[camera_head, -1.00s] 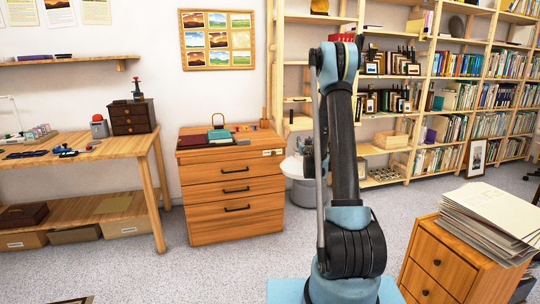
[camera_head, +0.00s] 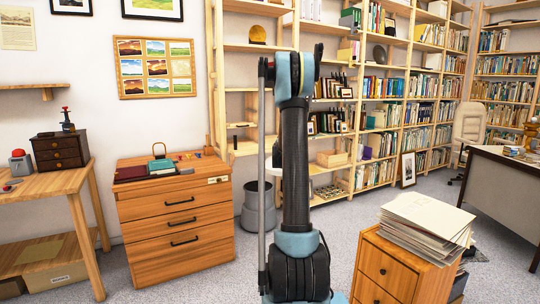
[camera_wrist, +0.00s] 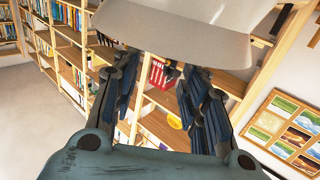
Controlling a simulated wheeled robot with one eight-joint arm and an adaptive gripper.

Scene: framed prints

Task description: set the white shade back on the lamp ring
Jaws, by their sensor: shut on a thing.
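The white shade (camera_wrist: 180,28) fills the top middle of the wrist view, with its pale rim curving across the far end of my fingers. My gripper (camera_wrist: 155,66) has its two dark fingers reaching up to the rim, one on each side, and is shut on the shade. The exact contact at the fingertips is hard to make out. In the head view my upright arm hides the gripper and nearly all of the shade. I cannot make out a lamp ring in either current view.
A wooden drawer cabinet (camera_head: 176,226) stands left of my arm, with a workbench (camera_head: 45,185) beyond it. A grey bin (camera_head: 250,208) is behind. A small cabinet (camera_head: 395,268) with stacked papers (camera_head: 428,222) stands close on the right. A desk (camera_head: 510,185) is far right. Grey floor lies between.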

